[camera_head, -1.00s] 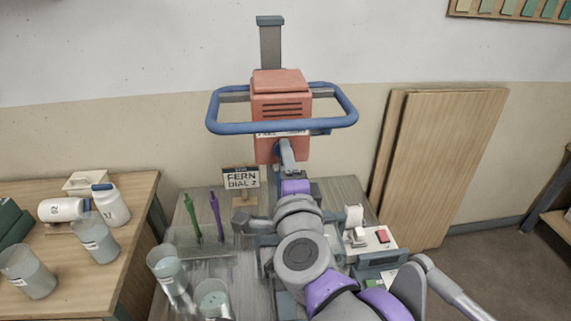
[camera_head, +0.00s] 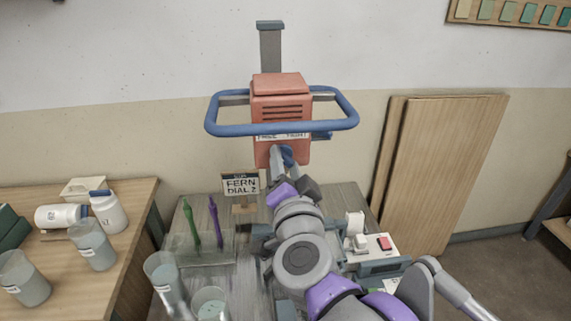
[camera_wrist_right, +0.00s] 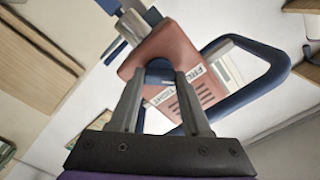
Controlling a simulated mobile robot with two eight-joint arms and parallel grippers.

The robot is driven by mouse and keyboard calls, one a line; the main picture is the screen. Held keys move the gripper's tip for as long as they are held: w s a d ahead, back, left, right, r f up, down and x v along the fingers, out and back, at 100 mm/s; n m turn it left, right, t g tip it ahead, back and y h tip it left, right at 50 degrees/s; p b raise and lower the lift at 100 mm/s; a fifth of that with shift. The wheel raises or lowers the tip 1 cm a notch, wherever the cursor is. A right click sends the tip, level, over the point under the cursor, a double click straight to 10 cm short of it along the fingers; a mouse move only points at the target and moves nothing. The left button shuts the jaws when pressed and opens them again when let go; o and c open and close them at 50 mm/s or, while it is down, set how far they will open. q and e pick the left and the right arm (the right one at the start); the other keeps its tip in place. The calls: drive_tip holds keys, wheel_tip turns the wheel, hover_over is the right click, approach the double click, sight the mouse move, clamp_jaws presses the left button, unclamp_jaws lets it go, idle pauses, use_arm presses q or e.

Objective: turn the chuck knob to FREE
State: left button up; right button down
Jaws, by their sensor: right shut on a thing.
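The orange mixer head (camera_head: 281,100) stands on a grey column, with a blue ring handle around it. The dark blue chuck knob (camera_head: 287,152) is low on its front, under a white label strip (camera_head: 283,136) reading FREE and, less clearly, TIGHT. My right gripper (camera_head: 281,158) is shut on the knob, reaching up from below. In the right wrist view the knob (camera_wrist_right: 160,66) shows between the two grey fingers of my right gripper (camera_wrist_right: 160,75). The fingers hide much of it, and I cannot tell which word it points to. My left gripper is not in view.
The blue ring handle (camera_head: 224,128) surrounds the head just above my gripper. A FERN DIAL 2 sign (camera_head: 241,186) and green and purple tools stand left of my arm. A red-buttoned device (camera_head: 385,243) is at right. Wood boards (camera_head: 445,170) lean on the wall.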

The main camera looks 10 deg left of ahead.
drive_tip(key=shift+n, duration=0.3)
drive_tip(key=shift+c, duration=1.8)
unclamp_jaws()
drive_tip(key=v, duration=1.1)
drive_tip(key=shift+w, duration=0.1)
